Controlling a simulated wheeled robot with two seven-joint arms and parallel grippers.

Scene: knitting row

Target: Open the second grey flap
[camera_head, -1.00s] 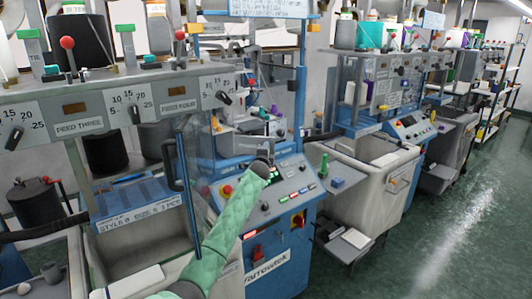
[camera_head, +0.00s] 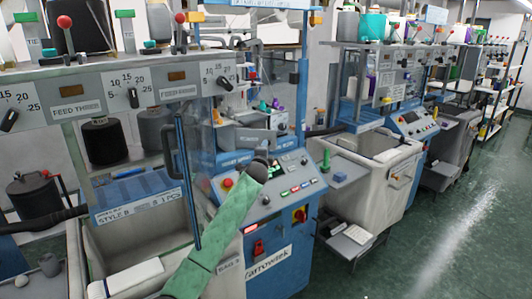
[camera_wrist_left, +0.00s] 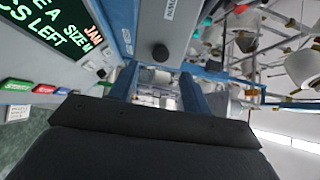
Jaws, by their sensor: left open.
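My left arm, in a green sleeve, reaches up from the lower middle of the head view. Its dark end, with my left gripper (camera_head: 262,162), is in front of the blue machine's console; the fingers cannot be made out there. In the left wrist view my left gripper (camera_wrist_left: 158,76) is open, two blue fingers apart with nothing between them. A grey labelled panel (camera_head: 257,139), possibly a flap, sits just above and behind the gripper in the head view. In the left wrist view a grey labelled surface (camera_wrist_left: 170,25) with a black knob (camera_wrist_left: 160,53) lies ahead. Which flap is second is unclear.
The console (camera_head: 285,186) has coloured buttons. A clear guard with a dark blue upright bar (camera_head: 188,185) stands left of the arm. A large bin (camera_head: 130,245) is at lower left, another (camera_head: 372,178) at right. The green floor (camera_head: 440,235) on the right is clear.

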